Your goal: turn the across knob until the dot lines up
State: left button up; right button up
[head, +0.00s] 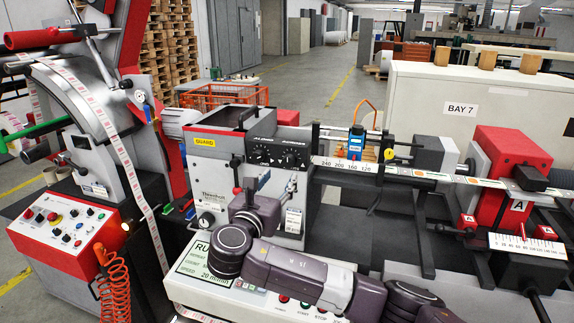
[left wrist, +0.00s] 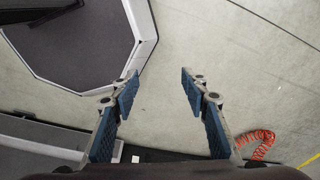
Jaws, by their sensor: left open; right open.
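The grey machine box (head: 207,146) with the yellow GUARD label stands at the middle of the head view. It has a black panel of small knobs (head: 278,153) near its top and a round black knob (head: 206,220) low on its front. My left gripper (left wrist: 160,82) is open and empty above the floor in the left wrist view.
A red control panel (head: 68,228) with buttons stands at the left, beside a coiled orange hose (head: 115,285). A white label web (head: 375,168) runs right past a blue device (head: 356,142). A white scale with a red pointer (head: 523,233) is at far right.

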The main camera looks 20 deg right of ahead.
aim_at(287, 163)
jog(key=p+x, duration=0.1)
jog(key=x, duration=0.1)
jog(key=p+x, duration=0.1)
jog(key=x, duration=0.2)
jog(key=r+p+x, duration=0.1)
jog(key=x, duration=0.1)
jog(key=shift+w+d, duration=0.15)
jog(key=shift+w, duration=0.05)
pick_arm(q)
jog(key=r, duration=0.3)
jog(key=shift+w+d+r, duration=0.1)
jog(key=shift+w+d, duration=0.05)
jog(key=shift+d, duration=0.25)
pick_arm(e)
jog(key=shift+w, duration=0.1)
pick_arm(q)
jog(key=shift+a, duration=0.15)
pick_arm(e)
grip_shut()
jog(key=shift+f, duration=0.1)
